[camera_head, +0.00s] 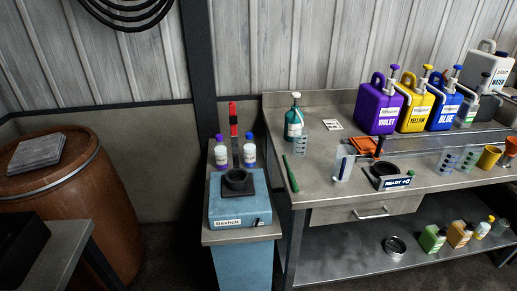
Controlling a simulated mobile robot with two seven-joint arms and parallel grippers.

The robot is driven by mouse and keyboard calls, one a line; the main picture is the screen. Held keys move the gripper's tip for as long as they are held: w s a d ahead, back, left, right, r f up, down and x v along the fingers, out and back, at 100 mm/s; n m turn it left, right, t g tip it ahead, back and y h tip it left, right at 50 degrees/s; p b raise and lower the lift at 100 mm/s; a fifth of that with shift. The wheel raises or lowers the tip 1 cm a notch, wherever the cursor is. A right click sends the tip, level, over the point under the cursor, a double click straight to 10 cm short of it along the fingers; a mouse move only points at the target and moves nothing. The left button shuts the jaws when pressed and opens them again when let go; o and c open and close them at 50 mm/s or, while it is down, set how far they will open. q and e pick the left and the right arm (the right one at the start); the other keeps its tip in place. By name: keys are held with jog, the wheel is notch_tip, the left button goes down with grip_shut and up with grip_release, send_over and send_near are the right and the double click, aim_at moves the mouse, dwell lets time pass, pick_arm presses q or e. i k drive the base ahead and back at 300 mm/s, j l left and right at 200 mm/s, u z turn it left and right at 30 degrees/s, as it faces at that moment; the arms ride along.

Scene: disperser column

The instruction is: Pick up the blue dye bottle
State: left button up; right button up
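A blue jug (445,109) labelled BLUE, with a pump top, stands upright at the back right of the workbench, between a yellow jug (416,107) and a grey one. Two small white bottles stand side by side on the narrow stand at the centre: one with a purple cap (221,156) and one with a blue cap (250,156). Their labels are too small to read, so I cannot tell which of these the blue dye bottle is. Neither of my grippers is in view.
A violet jug (378,108), a teal bottle (293,122), beakers and a black ring mount (385,170) crowd the workbench (318,182). Small bottles stand on the lower shelf (345,255). A barrel (80,200) is left.

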aim_at(250, 145)
jog(key=i+j+z, duration=0.65)
jog(key=j, duration=0.15)
jog(key=i+j+z, duration=0.3)
jog(key=j, duration=0.15)
jog(key=k, duration=0.1)
